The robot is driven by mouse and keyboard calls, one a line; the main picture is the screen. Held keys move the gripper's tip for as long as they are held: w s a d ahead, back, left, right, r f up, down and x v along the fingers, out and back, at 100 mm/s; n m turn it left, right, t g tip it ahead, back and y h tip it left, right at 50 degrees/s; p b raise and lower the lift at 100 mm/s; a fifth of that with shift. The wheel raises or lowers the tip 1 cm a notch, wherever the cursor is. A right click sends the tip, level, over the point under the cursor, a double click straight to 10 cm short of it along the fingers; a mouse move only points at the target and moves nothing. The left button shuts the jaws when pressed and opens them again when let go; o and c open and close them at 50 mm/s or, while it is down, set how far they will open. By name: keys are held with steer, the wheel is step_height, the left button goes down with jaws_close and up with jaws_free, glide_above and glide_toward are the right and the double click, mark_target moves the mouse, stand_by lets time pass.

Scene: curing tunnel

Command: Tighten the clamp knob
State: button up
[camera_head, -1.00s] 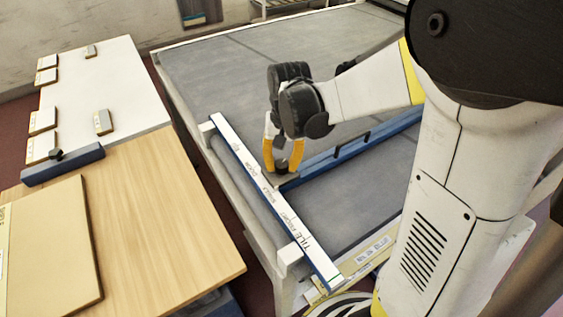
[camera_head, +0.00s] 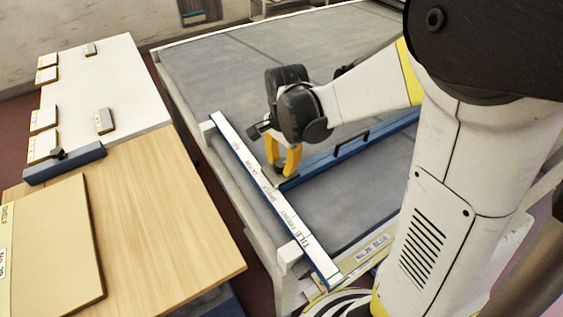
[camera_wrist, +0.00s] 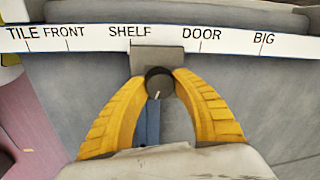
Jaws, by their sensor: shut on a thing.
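The clamp knob (camera_wrist: 159,82) is dark and round with a short white mark near its lower edge in the wrist view. The two yellow fingers of my gripper (camera_wrist: 160,84) close on it from left and right. In the head view my gripper (camera_head: 283,168) points down at the near end of the blue fence (camera_head: 350,149), and its fingers hide the knob. A grey clamp plate (camera_wrist: 157,58) lies under the knob, against the white scale (camera_wrist: 90,39) at the SHELF label. The blue fence also shows below the knob in the wrist view (camera_wrist: 148,125).
The grey tunnel bed (camera_head: 230,75) spreads behind and around my gripper, mostly clear. At left, a wooden table (camera_head: 160,215) holds a large tan panel (camera_head: 50,250) and a blue bar (camera_head: 65,164) with a dark knob. Small blocks lie on the white table (camera_head: 85,85) beyond.

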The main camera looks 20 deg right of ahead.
mark_target(284, 165)
steer(key=shift+m, duration=0.4)
steer(key=o, duration=1.2)
steer(key=shift+o, duration=0.2)
step_height(284, 165, up, 12)
steer(key=shift+s, duration=0.35)
steer(key=shift+s+d, duration=0.1)
